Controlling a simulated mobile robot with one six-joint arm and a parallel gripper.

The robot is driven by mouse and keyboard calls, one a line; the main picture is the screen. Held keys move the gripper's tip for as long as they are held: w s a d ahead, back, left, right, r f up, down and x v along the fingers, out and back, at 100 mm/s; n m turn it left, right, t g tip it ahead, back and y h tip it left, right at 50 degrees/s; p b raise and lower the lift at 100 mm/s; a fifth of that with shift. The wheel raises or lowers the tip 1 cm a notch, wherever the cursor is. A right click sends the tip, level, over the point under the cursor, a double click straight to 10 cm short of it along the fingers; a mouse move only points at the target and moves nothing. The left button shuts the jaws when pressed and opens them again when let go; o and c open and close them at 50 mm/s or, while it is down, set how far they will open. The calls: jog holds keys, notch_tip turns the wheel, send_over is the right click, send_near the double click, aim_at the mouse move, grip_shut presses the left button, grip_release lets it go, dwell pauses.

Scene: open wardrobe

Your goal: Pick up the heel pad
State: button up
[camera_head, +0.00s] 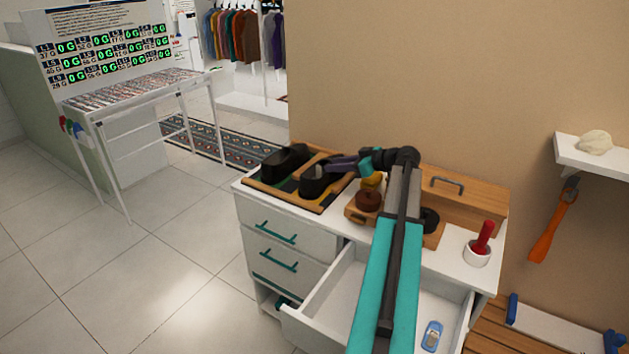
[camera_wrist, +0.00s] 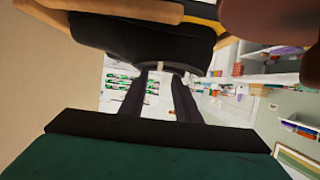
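A pair of black shoes (camera_head: 283,163) stands on a wooden tray (camera_head: 322,204) on top of the white dresser. My gripper (camera_head: 333,164) is at the right-hand shoe (camera_head: 313,183), over its opening or rim. In the wrist view, my gripper's two dark fingers (camera_wrist: 161,75) are apart, with background showing between them. The black shoe (camera_wrist: 130,42) fills the top of that view, close to the fingertips. A small pale piece (camera_wrist: 154,70) shows at the fingertips; I cannot tell whether it is the heel pad. I cannot make out the heel pad for certain in either view.
Round brown and yellow items (camera_head: 368,200) and a wooden box (camera_head: 465,197) stand right of the tray. A white cup (camera_head: 477,253) with a red handle is at the right. An open drawer (camera_head: 318,311) juts out in front, holding a blue item (camera_head: 432,336).

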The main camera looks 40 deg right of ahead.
aim_at(320, 166)
jog(key=shift+w+f, duration=0.1)
jog(key=shift+w, duration=0.1)
jog(key=shift+w, duration=0.1)
jog(key=shift+p+x, duration=1.1)
jog(key=shift+x, duration=1.45)
grip_shut()
